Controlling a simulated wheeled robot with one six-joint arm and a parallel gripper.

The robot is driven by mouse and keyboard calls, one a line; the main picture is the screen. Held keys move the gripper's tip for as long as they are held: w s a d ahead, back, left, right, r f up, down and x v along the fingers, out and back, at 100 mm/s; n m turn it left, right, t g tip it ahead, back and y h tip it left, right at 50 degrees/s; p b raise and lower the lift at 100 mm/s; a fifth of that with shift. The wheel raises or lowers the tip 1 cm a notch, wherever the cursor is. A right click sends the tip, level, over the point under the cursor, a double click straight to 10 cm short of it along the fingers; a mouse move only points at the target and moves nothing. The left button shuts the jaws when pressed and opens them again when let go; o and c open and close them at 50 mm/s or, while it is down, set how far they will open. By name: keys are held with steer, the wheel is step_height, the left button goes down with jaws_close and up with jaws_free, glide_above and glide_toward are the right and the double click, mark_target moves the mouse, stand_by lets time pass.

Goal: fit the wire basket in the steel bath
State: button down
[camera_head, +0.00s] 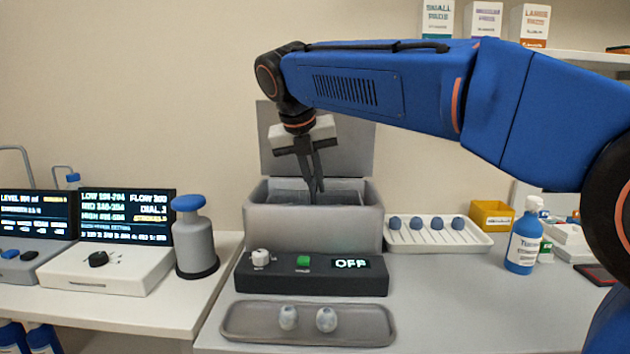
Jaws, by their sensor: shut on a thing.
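The steel bath (262,214) is a grey open-topped box, with its lid (350,150) raised upright behind it. My gripper (315,188) points down over the bath, its dark fingers close together and tips at the level of the opening. The wire basket (288,190) shows only faintly as a greyish shape inside the bath opening, around the fingertips. My gripper is shut on the basket, though the grip point is hard to make out. The front wall hides the basket's lower part, so I cannot tell whether it rests on the bottom.
A black control box (325,283) reading OFF stands in front of the bath, with a grey tray (245,325) holding two pale, round-topped pieces before it. A white rack (470,240) with several blue-topped pieces and a blue bottle (523,245) stand right. A grey canister (196,245) stands left.

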steer(key=shift+f, duration=0.35)
stand_by(0.3)
steer(key=c, duration=2.2)
jaws_free()
steer(key=shift+o, duration=0.2)
steer(key=shift+r, duration=0.1)
steer(key=shift+r, duration=1.9)
steer(key=o, duration=0.6)
